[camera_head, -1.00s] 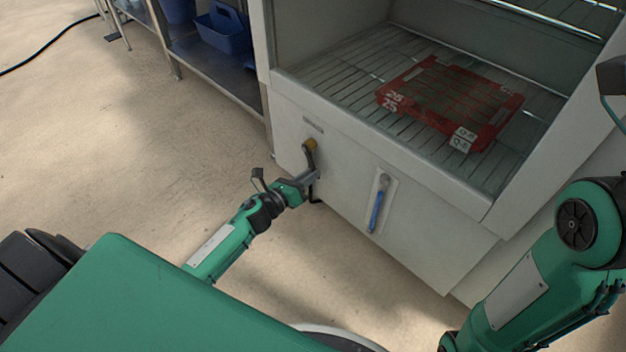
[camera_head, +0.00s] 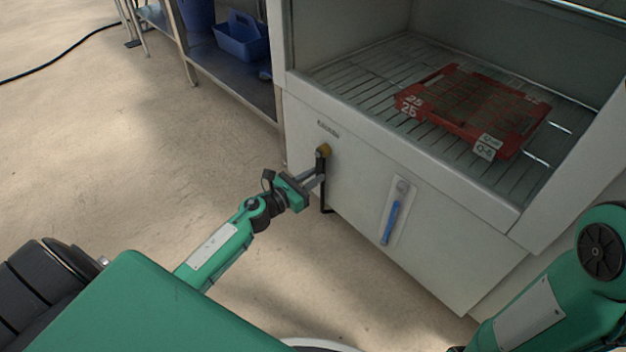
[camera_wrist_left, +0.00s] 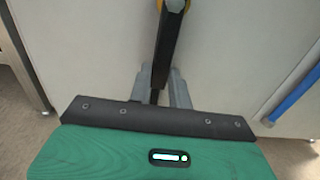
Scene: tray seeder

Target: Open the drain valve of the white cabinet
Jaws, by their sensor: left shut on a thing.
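The white cabinet (camera_head: 400,220) stands at the right, with its open chamber above a lower front panel. The drain valve (camera_head: 325,151) is a small brass-coloured body on the left part of that panel. Its dark lever (camera_head: 321,162) hangs down from the brass, and a dark bent pipe shows below. My left gripper (camera_head: 318,181) is shut on the lever. In the left wrist view the lever (camera_wrist_left: 168,40) runs down between the two grey fingers (camera_wrist_left: 161,88); its lower end is hidden behind the gripper body. My right gripper is out of view.
A blue bar on a pale plate (camera_head: 391,222) is fixed to the panel right of the valve. A red tray (camera_head: 437,119) lies on the cabinet's wire rack. A metal shelf (camera_head: 235,76) with blue bins stands at the left. The floor before the cabinet is clear.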

